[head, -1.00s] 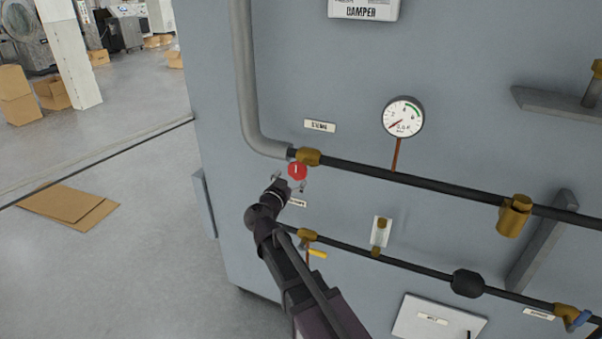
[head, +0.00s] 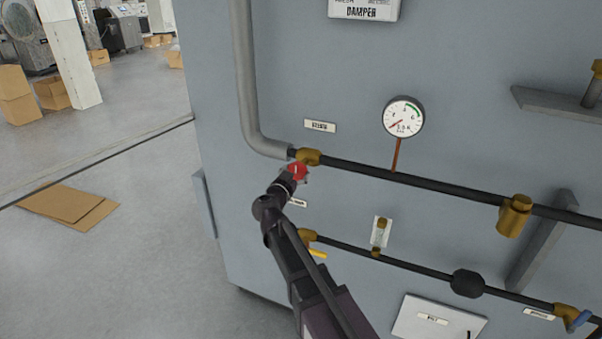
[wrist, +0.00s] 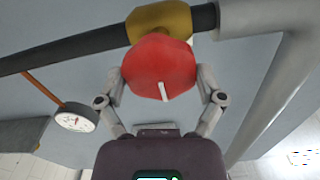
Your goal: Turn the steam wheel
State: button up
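The steam wheel is a red round handwheel (head: 298,168) with a white mark on its face, below the brass valve (head: 308,157) on the upper dark pipe. A label plate (head: 320,126) sits above it. My gripper (head: 295,176) is at the wheel and partly covers it in the head view. In the wrist view the wheel (wrist: 158,58) lies between the two spread fingers of my gripper (wrist: 160,76), one on each side of its rim. The fingers look open; whether they touch the rim is hard to tell.
A pressure gauge (head: 403,116) stands above the upper pipe (head: 430,185) to the right. A thick grey pipe (head: 246,80) rises left of the valve. The floor on the left holds flat cardboard (head: 70,205).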

jog(key=shift+o, duration=0.4)
jog(key=shift+d, duration=0.3)
jog(key=shift+a, duration=0.15)
jog(key=shift+c, duration=0.4)
jog(key=shift+n, duration=0.3)
